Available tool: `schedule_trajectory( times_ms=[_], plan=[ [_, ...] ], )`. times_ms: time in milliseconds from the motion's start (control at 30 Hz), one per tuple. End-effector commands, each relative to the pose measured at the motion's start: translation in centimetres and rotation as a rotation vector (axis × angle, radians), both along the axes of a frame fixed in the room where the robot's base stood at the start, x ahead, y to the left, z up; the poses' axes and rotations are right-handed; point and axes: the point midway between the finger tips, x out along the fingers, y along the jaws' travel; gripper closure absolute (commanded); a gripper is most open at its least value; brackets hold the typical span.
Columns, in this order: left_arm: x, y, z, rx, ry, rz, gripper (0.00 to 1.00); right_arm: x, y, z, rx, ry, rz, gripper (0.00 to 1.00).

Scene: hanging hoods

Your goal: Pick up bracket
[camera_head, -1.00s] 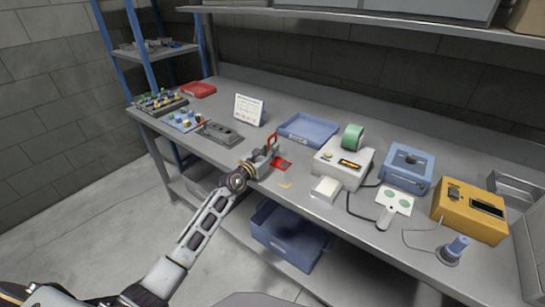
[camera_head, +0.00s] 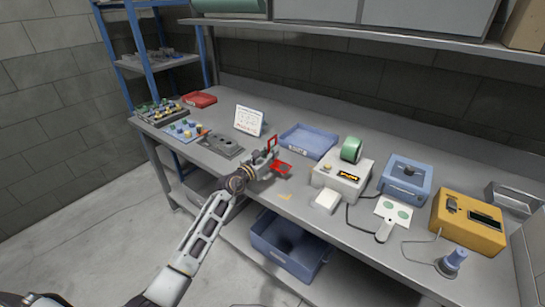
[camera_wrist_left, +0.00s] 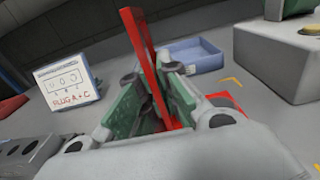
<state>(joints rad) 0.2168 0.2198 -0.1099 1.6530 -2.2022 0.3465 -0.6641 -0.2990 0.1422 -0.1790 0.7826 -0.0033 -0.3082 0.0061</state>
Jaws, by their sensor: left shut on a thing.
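The red bracket (camera_head: 272,143) stands up from my left gripper (camera_head: 266,157) above the middle of the bench. In the left wrist view the bracket (camera_wrist_left: 142,48) shows as a thin red upright bar passing between the green-padded fingers of the left gripper (camera_wrist_left: 152,92). The fingers are shut on it, and its lower part is partly hidden by them. A flat red patch (camera_head: 283,168) lies on the bench just right of the gripper; its edge also shows in the wrist view (camera_wrist_left: 224,99). My right gripper is not in view.
A blue tray (camera_head: 309,141) lies behind the gripper and a white sign (camera_head: 249,120) stands behind left. A grey block with holes (camera_head: 221,145) is to the left. A white tape device (camera_head: 342,176) stands to the right. A blue bin (camera_head: 290,247) sits below the bench.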

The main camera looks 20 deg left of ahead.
Motion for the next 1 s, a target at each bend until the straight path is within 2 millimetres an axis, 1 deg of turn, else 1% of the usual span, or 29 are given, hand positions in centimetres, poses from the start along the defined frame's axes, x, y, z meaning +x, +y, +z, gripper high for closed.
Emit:
schedule_trajectory(
  times_ms=[33, 100, 233, 400, 600, 1000],
  plan=[
    [0.0, 0.0, 1.2, -0.004, -0.005, 0.001, 1.00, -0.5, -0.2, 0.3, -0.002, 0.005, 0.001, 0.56],
    [0.0, 0.0, 2.3, -0.004, -0.006, 0.001, 1.00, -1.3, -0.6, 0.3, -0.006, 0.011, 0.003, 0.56],
    [0.0, 0.0, 4.0, -0.003, -0.006, 0.001, 1.00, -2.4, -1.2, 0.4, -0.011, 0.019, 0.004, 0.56],
    [0.0, 0.0, 5.3, -0.003, -0.004, 0.000, 1.00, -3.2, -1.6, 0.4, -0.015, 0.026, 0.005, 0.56],
    [0.0, 0.0, 5.9, -0.002, -0.002, 0.000, 1.00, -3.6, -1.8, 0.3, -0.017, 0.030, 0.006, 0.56],
    [0.0, 0.0, 5.8, -0.002, -0.003, 0.000, 1.00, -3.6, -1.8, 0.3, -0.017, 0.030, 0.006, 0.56]
  ],
)
